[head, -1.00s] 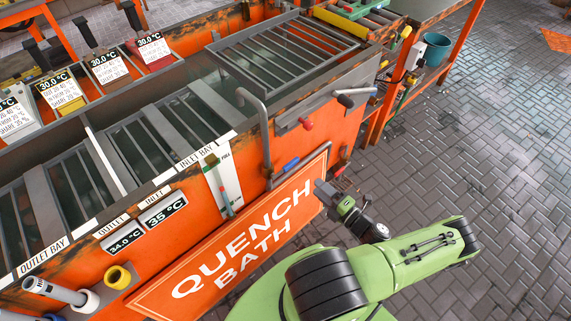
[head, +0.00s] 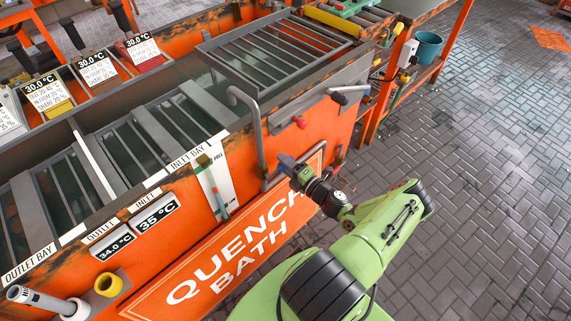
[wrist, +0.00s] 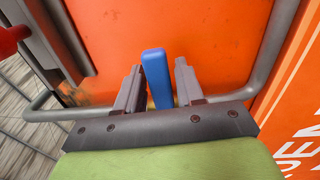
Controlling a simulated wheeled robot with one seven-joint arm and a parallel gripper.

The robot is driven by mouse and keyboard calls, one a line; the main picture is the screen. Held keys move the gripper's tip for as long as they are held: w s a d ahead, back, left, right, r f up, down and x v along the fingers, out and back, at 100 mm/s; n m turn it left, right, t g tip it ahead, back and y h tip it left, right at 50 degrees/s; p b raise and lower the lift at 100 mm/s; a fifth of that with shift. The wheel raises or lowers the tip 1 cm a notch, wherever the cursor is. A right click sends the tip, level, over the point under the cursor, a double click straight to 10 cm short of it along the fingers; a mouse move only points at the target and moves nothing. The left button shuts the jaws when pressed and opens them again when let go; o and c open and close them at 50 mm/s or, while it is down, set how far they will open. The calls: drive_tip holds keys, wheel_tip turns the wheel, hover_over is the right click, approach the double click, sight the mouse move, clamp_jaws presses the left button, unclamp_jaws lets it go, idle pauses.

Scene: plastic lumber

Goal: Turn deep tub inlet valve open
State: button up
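A blue lever handle (wrist: 157,78) stands upright in the wrist view, in front of the orange side of the quench bath. My gripper (wrist: 160,88) has one finger on each side of it, with a small gap visible on both sides, so it is open around the handle. In the head view, my gripper (head: 284,163) is at the bath's side beside the grey pipe and mostly covers the blue handle. A red handle (head: 300,122) sits higher on the bath; its edge shows in the wrist view (wrist: 12,40). No label naming the deep tub inlet valve is readable.
The quench bath (head: 330,130) fills the left and middle. A bent grey pipe (head: 259,130) rises close to my gripper and runs around it in the wrist view. The sign (head: 215,280) is just below. Paved floor (head: 470,160) is clear to the right.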

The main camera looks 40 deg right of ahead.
clamp_jaws()
